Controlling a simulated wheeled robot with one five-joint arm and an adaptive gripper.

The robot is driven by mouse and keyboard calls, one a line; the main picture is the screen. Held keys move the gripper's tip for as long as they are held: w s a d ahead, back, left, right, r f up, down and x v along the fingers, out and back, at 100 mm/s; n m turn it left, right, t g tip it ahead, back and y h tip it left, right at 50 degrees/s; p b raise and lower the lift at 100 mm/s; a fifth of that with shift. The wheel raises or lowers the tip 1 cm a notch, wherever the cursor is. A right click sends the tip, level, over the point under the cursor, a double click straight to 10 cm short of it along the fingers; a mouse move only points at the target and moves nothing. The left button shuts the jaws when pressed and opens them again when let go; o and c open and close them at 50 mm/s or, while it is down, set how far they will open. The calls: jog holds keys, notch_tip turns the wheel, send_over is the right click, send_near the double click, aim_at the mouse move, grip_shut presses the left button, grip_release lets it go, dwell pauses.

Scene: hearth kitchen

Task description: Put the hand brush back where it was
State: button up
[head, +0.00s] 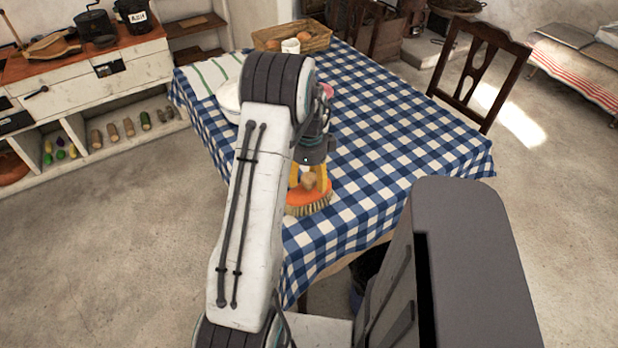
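The hand brush (310,200) has an orange body, pale bristles and a small tan knob on top. It is at the near left part of the table with the blue-and-white checked cloth (390,150). My gripper (308,178) points down over the brush, with its yellow fingers on either side of the knob. I cannot tell whether the fingers press on it. I also cannot tell whether the bristles touch the cloth or hang just above it. My arm hides part of the table's left side.
The cloth's right half is clear.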

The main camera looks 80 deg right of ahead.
notch_tip(320, 180, up, 12)
jog(key=shift+r, duration=0.15)
dwell(0.7)
jog(key=w+a+r+n+h, duration=0.1)
jog(key=w+a+r+n, duration=0.3)
jog(key=w, duration=0.4)
jog(key=w+a+r+n, duration=0.1)
jog(key=w+a+n, duration=0.35)
jog(key=w, duration=0.35)
jog(key=w+a+r+n+t, duration=0.1)
jog(key=w+a+r+n, duration=0.2)
jog(key=w+a+n, duration=0.8)
jog(key=s+a+n+t, duration=0.1)
jog(key=s+a+n, duration=0.2)
jog(key=a+n, duration=0.5)
jog(key=s+a+f+n+t, duration=0.1)
jog(key=s+a+n, duration=0.2)
jog(key=a+n, duration=0.6)
jog(key=shift+s+a+t+y, duration=0.3)
jog(key=shift+a+y, duration=0.1)
jog(key=shift+a, duration=4.1)
